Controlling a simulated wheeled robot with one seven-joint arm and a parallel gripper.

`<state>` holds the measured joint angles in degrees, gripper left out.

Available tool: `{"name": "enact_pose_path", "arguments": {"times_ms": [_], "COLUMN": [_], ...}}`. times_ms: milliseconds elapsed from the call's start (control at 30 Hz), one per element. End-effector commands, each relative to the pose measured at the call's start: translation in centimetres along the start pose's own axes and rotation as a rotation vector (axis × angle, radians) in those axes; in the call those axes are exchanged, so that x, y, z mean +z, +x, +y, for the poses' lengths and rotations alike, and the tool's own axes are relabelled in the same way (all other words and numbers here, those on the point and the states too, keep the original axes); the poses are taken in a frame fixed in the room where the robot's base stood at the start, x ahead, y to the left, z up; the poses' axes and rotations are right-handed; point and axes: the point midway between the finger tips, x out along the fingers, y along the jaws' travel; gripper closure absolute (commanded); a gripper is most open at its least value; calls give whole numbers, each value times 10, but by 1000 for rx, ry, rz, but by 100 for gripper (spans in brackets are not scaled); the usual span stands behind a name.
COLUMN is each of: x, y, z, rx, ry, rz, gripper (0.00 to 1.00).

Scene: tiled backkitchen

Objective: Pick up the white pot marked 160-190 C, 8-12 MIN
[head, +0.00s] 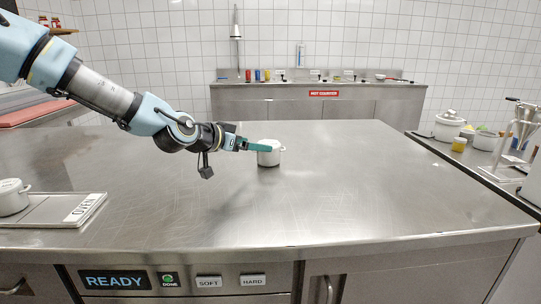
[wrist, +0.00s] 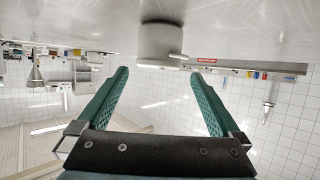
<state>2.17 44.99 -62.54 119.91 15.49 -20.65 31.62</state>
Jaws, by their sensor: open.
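A small white pot (head: 271,158) with a side handle stands on the steel worktop (head: 330,195), near its middle. It also shows in the wrist view (wrist: 160,45), upside down, just beyond the gap between my fingertips. My gripper (head: 266,148) has teal fingers. In the wrist view it is open (wrist: 160,76) with nothing between the fingers. In the head view the fingers overlap the pot's upper part. Another white pot (head: 12,198) stands at the far left on a tray labelled OVEN (head: 64,210). No 160-190 C marking is readable on either pot.
The worktop around the middle pot is clear. A sink counter (head: 290,104) stands at the back wall. A READY panel (head: 114,280) is on the front.

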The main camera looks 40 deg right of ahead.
Motion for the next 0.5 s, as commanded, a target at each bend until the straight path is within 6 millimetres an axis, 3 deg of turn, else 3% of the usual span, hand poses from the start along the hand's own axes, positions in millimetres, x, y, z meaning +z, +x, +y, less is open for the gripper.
{"name": "enact_pose_path", "arguments": {"times_ms": [100, 333, 500], "x": [-1, 0, 3], "y": [16, 32, 57], "z": [1, 1, 4], "rx": [2, 2, 3], "ry": [-1, -1, -3], "rz": [0, 0, -1], "gripper": [0, 0, 0]}}
